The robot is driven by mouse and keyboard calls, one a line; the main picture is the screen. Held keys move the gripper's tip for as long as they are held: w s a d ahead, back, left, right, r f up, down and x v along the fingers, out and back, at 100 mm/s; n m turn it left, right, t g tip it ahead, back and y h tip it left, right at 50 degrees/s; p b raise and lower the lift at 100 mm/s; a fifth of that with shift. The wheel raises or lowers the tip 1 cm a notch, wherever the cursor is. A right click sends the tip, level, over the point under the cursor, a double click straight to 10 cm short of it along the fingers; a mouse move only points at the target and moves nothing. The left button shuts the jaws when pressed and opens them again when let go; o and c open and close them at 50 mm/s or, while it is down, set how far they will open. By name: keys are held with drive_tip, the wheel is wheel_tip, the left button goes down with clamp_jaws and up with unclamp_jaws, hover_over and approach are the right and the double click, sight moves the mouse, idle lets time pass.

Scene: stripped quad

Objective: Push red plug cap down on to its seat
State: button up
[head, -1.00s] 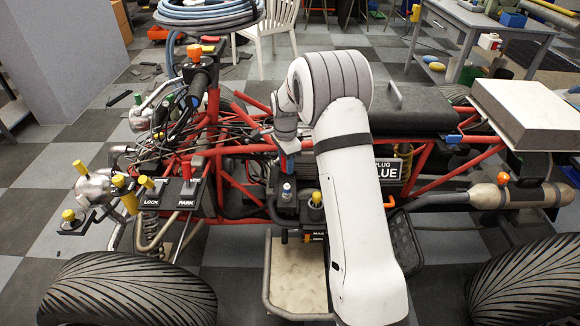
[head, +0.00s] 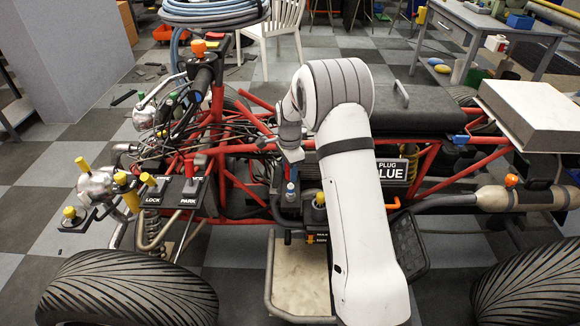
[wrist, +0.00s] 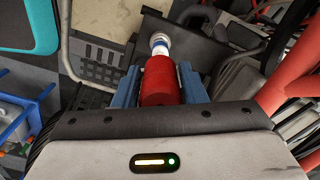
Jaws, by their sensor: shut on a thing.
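The red plug cap (wrist: 160,82) is a red cylinder held between the blue fingers of my gripper (wrist: 159,76) in the wrist view. A white plug with a blue band (wrist: 159,44) shows in line with the cap's far end. I cannot tell how far the cap sits over it. In the head view my gripper (head: 290,172) points down just above the plug (head: 290,192) on the red-framed quad. There the cap is too small and partly hidden to make out well.
Red frame tubes (wrist: 290,85) run close on the right in the wrist view. A yellow-capped part (head: 319,201) stands right of the plug, beside my arm. Red PARK (head: 190,168) and yellow LOCK levers (head: 148,180) stand to the left. A beige footboard (head: 300,275) lies below.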

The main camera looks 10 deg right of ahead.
sight(289, 185)
drive_tip(key=shift+f+b, duration=0.3)
drive_tip(key=shift+f, duration=0.55)
drive_tip(key=shift+p, duration=0.3)
idle(0.9)
drive_tip(key=shift+a+f+b, duration=0.1)
drive_tip(key=shift+f+b, duration=1.3)
drive_tip(key=shift+f, duration=1.2)
drive_tip(key=o, duration=1)
drive_tip(key=shift+r, duration=0.15)
wheel_tip(289, 185, up, 8)
drive_tip(key=shift+f+p, duration=0.2)
drive_tip(key=shift+p, duration=0.65)
